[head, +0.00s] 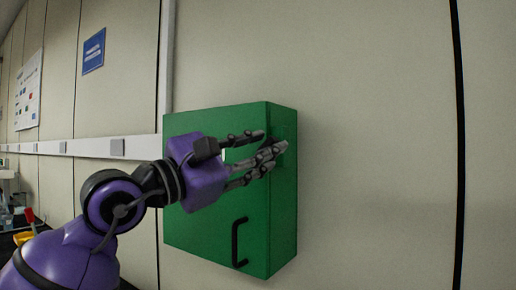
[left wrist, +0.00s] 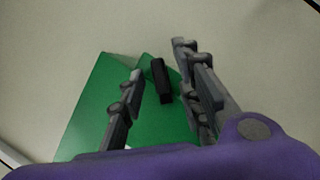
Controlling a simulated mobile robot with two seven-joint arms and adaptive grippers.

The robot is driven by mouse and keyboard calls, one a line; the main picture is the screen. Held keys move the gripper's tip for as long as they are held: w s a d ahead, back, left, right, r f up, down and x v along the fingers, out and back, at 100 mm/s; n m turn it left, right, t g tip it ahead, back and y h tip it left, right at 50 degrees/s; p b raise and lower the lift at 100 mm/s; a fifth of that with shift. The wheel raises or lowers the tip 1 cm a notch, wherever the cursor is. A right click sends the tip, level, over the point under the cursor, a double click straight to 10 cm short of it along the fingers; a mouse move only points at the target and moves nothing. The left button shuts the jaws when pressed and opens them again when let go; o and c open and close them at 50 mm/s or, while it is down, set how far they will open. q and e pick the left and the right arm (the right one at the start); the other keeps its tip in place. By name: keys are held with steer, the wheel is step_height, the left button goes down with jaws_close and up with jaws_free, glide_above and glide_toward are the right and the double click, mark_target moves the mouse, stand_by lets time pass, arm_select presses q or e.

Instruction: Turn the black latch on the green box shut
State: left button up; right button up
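The green box (head: 205,232) is mounted on the wall, its door closed as far as I can see, and it also shows in the left wrist view (left wrist: 88,112). The black latch (left wrist: 161,81) is on the box, between my left gripper's fingers in the left wrist view. In the head view the fingers mostly hide it. My left gripper (head: 268,148) is at the box's upper right edge, fingers apart around the latch; it also shows in the left wrist view (left wrist: 160,85). I cannot tell whether a finger touches the latch. My right gripper is not in view.
A black handle (head: 239,243) sticks out of the box's front, low down. A pale rail (head: 90,148) runs along the wall to the left. A blue sign (head: 94,51) hangs at upper left. The wall right of the box is clear.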

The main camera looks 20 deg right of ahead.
arm_select(q)
steer(key=shift+c, duration=0.2)
jaws_close()
steer(key=shift+w+m, duration=0.1)
steer(key=shift+m, duration=0.3)
steer(key=m+g, duration=0.1)
steer(key=m, duration=0.3)
steer(key=shift+a+r+g+y, duration=0.1)
steer(key=shift+r+g+y, duration=0.05)
steer(key=shift+g+y, duration=0.25)
steer(key=shift+r+m+g+y, duration=0.1)
steer(key=shift+m+g+y, duration=0.2)
steer(key=shift+m, duration=0.8)
steer(key=shift+r+m+g+y, duration=0.1)
steer(key=shift+m+y, duration=0.3)
steer(key=shift+m, duration=0.7)
